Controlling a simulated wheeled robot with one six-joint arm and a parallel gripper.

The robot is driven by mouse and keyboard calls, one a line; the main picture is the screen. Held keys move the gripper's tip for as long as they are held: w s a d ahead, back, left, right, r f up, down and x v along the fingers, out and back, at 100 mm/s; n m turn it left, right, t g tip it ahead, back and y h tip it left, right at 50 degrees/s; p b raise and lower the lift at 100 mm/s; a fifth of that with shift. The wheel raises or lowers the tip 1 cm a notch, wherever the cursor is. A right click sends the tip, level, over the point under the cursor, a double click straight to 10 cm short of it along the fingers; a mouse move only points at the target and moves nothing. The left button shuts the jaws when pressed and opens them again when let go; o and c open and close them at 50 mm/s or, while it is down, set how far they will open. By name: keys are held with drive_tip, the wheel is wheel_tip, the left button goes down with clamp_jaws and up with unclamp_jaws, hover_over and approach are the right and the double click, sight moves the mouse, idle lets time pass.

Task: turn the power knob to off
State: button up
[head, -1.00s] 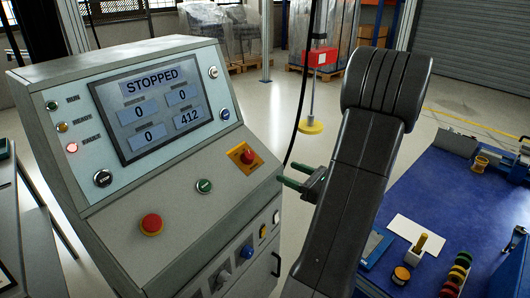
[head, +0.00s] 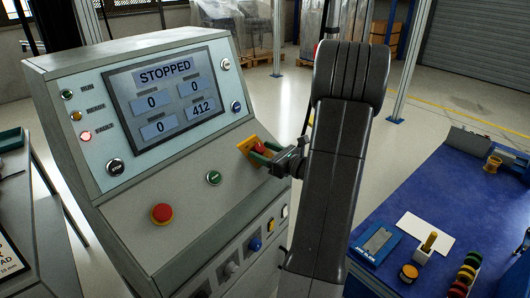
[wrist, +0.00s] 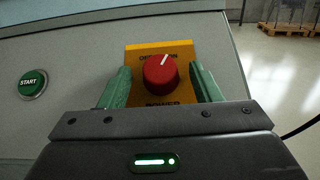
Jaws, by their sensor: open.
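The red power knob (wrist: 161,75) sits on a yellow plate (wrist: 184,49) on the sloped panel of the grey console. In the wrist view its white pointer line tilts up and slightly right; the plate's lettering is partly covered by the knob. In the head view the knob (head: 261,148) is partly hidden by my gripper. My gripper (head: 260,153) is open, with green fingers on either side of the knob. In the wrist view the gripper (wrist: 161,84) shows a gap between each finger and the knob. The screen (head: 167,92) reads STOPPED.
A red mushroom button (head: 162,213) and a green START button (wrist: 32,84) are on the panel left of the knob. A lit red lamp (head: 86,136) is at the panel's upper left. A blue workbench (head: 400,200) with small items stands at the right.

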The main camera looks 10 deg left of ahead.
drive_tip(key=c, duration=1)
drive_tip(key=shift+n+g, duration=0.3)
drive_tip(key=shift+n, duration=0.1)
drive_tip(key=shift+w+d+n+g+y, duration=0.15)
drive_tip(key=shift+n+g+y, duration=0.45)
drive_tip(key=shift+n+g, duration=0.6)
drive_tip(key=n+g, duration=0.2)
drive_tip(key=n, duration=0.1)
drive_tip(key=n+g+p, duration=0.1)
drive_tip(key=g, duration=0.1)
drive_tip(key=shift+w+r+n, duration=0.15)
drive_tip(key=shift+w+n, duration=0.15)
drive_tip(key=shift+w, duration=0.05)
drive_tip(key=n+g, duration=0.1)
drive_tip(key=n+g+h+p, duration=0.1)
drive_tip(key=n+g, duration=0.1)
drive_tip(key=n+g+p, duration=0.1)
drive_tip(key=n+g, duration=0.1)
drive_tip(key=shift+w+r, duration=0.15)
drive_tip(key=shift+w, duration=0.15)
drive_tip(key=shift+w+n+g+h+p, duration=0.15)
drive_tip(key=shift+n+g+h+p, duration=0.3)
drive_tip(key=shift+n+g+h, duration=0.65)
drive_tip(key=shift+n, duration=0.4)
